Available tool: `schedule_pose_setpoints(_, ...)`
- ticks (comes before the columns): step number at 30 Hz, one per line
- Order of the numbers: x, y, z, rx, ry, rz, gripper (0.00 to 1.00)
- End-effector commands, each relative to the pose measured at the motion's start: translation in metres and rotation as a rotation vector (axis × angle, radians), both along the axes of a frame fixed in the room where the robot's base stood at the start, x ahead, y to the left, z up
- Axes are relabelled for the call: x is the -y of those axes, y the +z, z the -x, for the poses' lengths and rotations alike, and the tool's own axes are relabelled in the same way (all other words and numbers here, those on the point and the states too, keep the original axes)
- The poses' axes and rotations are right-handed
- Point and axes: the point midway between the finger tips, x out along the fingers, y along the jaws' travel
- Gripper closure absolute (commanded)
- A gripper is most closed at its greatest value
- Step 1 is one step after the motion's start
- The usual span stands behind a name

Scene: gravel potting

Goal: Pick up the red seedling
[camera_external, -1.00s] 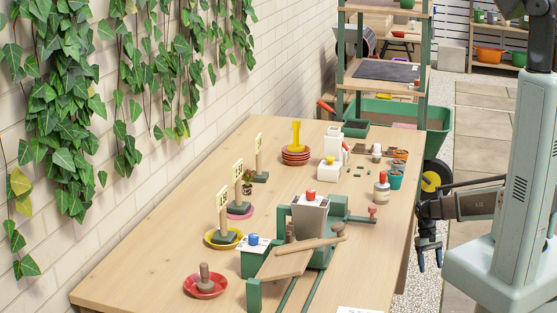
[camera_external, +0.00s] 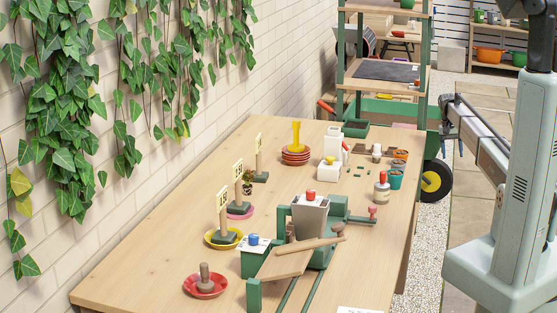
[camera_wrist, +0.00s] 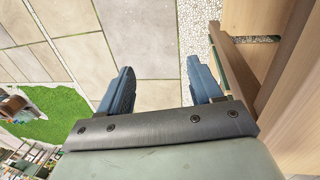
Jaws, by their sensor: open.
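A small dark-leaved plant (camera_external: 248,187) stands on the table between two numbered signs; it is too small in the external view to tell whether it is the red seedling. No other plant on the table is clear enough to name as that seedling. My gripper (camera_wrist: 160,67) shows in the wrist view with its two blue fingers apart and nothing between them. It is off the table's side, above paving and gravel.
The wooden table (camera_external: 150,262) holds a green fixture with a grey hopper (camera_external: 309,215), a red saucer (camera_external: 205,286), a yellow saucer (camera_external: 223,239) and stacked terracotta saucers (camera_external: 295,155). The table's side (camera_wrist: 300,110) is close on the right in the wrist view.

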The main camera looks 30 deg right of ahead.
Motion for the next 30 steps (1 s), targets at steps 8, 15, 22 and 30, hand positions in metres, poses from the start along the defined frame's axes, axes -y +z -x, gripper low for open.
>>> schedule_pose_setpoints(8, 0.006, 0.134, -0.074, 0.083, -0.116, 0.065, 0.35)
schedule_pose_setpoints(15, -0.104, 0.225, -0.147, 0.159, -0.194, 0.084, 0.35)
schedule_pose_setpoints(22, -0.234, 0.255, -0.184, 0.198, -0.221, 0.066, 0.35)
schedule_pose_setpoints(30, -0.392, 0.261, -0.198, 0.221, -0.231, 0.03, 0.35)
